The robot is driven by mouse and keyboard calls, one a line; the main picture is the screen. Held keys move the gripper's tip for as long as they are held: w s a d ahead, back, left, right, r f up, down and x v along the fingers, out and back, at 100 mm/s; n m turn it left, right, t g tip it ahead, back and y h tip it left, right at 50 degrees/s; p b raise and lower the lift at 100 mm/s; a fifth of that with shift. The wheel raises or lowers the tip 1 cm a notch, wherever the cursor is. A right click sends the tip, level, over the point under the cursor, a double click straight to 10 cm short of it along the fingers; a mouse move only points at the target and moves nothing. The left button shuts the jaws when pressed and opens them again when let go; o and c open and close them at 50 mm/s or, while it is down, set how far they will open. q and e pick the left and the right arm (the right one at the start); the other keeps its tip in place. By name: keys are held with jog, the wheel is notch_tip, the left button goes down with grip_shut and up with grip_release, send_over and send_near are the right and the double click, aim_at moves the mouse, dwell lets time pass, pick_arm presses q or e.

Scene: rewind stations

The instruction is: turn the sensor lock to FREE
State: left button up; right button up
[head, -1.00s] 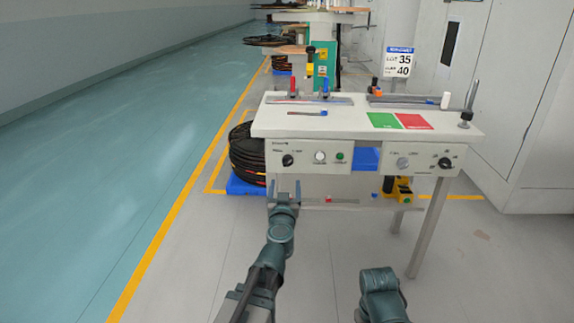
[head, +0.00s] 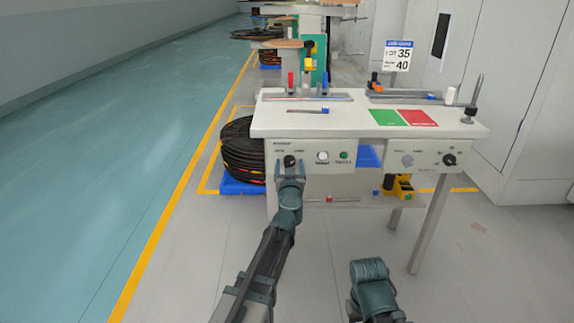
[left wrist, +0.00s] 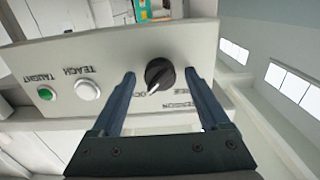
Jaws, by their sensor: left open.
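The sensor lock is a black rotary knob (head: 290,161) at the left end of the station's front panel. In the left wrist view the knob (left wrist: 159,73) lies between my finger tips, with a gap on each side. Its white pointer slants toward the partly hidden label at lower left, which seems to end the word LOCK; this view is upside down. My left gripper (head: 289,170) is open in front of the knob, and its fingers (left wrist: 159,77) straddle it.
A white button (head: 322,157) and a green button (head: 344,156) sit right of the knob. A grey knob (head: 407,160) and another black knob (head: 449,160) are on the right panel. Black reels (head: 242,150) stand on a blue pallet beside the table.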

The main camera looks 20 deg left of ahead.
pick_arm(q)
grip_shut()
dwell(0.3)
jog(key=shift+n, duration=0.3)
jog(key=n, duration=0.8)
jog(key=shift+n, duration=0.3)
jog(key=n, duration=0.4)
jog(key=shift+s, duration=0.1)
jog(key=n, duration=0.4)
jog(key=shift+n, duration=0.5)
